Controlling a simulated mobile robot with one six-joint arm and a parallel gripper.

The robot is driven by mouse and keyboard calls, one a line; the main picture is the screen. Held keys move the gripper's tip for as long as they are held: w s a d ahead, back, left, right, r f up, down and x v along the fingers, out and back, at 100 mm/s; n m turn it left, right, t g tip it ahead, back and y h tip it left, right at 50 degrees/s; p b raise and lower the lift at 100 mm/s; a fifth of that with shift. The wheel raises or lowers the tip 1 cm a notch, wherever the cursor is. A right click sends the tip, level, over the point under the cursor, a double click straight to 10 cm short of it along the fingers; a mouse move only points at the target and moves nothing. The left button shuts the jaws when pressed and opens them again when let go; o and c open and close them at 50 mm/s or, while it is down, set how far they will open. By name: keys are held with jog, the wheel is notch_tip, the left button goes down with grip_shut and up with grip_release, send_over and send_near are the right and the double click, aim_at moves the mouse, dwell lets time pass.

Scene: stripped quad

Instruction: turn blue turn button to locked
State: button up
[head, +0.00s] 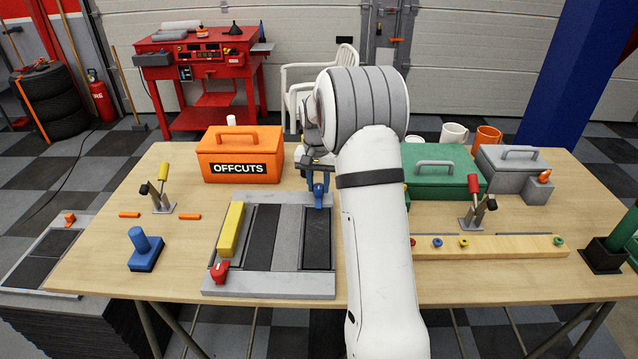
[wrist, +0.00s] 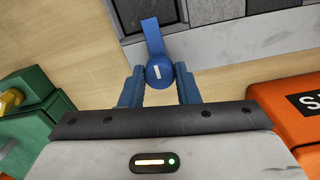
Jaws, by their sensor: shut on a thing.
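The blue turn button sits at the far edge of the grey frame (head: 230,286). In the wrist view the blue turn button (wrist: 158,74) has a round hub with a short white mark, and its flat blue arm (wrist: 152,38) points up the picture, across the grey frame edge. My gripper (wrist: 160,78) has a blue finger on each side of the hub and is shut on it. In the head view my gripper (head: 318,178) is at the frame's far right corner, partly hiding the button. A red turn button (head: 219,271) sits at the near left corner.
A yellow bar (head: 231,229) lies along the frame's left side. An orange OFFCUTS box (head: 240,168) and a green box (head: 436,184) stand either side of my arm. A blue block with a knob (head: 145,259) is at left. The wooden table (head: 180,280) is bare at front left.

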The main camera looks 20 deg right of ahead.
aim_at(318, 186)
dwell(0.3)
jog(key=o, duration=1)
jog(key=shift+c, duration=0.2)
jog(key=shift+r, duration=0.1)
notch_tip(318, 186, up, 8)
jog(key=shift+a+f+b, duration=0.1)
jog(key=shift+f+b, duration=0.05)
jog(key=shift+b, duration=0.15)
jog(key=s+a+r+n+t, duration=0.1)
jog(key=s+a+r+n, duration=0.2)
jog(key=s, duration=0.5)
jog(key=s+a+r+t, duration=0.1)
jog(key=s+a+r, duration=0.2)
jog(key=s+a, duration=0.3)
jog(key=s+a+f+n, duration=0.1)
jog(key=s+f, duration=0.1)
jog(key=s, duration=0.7)
jog(key=s+a+f+n+t, duration=0.1)
jog(key=s+a+f+n, duration=0.1)
jog(key=s, duration=0.7)
jog(key=shift+s, duration=0.3)
